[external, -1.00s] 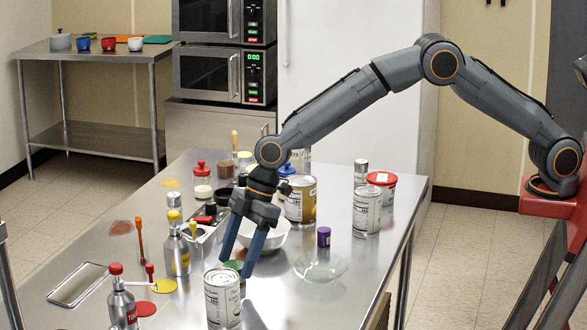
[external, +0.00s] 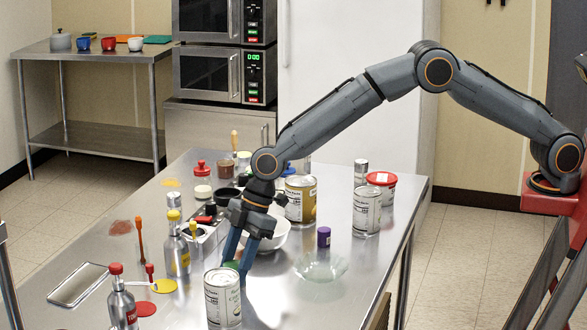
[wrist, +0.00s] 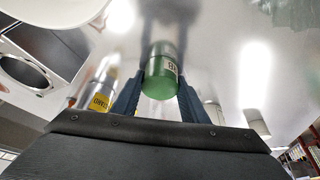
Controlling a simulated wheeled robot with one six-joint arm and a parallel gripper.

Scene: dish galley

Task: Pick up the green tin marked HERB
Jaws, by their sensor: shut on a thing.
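The green tin (wrist: 161,78) sits between my two blue fingers in the wrist view, with part of a pale label showing lettering too small to read fully. My gripper (external: 236,268) points down at the steel table in the external view and is shut on the tin. Only a little of the green tin (external: 231,264) shows there, behind the fingers and a large white-labelled can. I cannot tell whether the tin touches the table.
The large can (external: 223,300) stands close in front of my gripper. A white bowl (external: 268,235) is just behind it, and a yellow-labelled bottle (external: 178,253) stands to the left. A glass dish (external: 320,266) and purple-capped jar (external: 323,237) are to the right.

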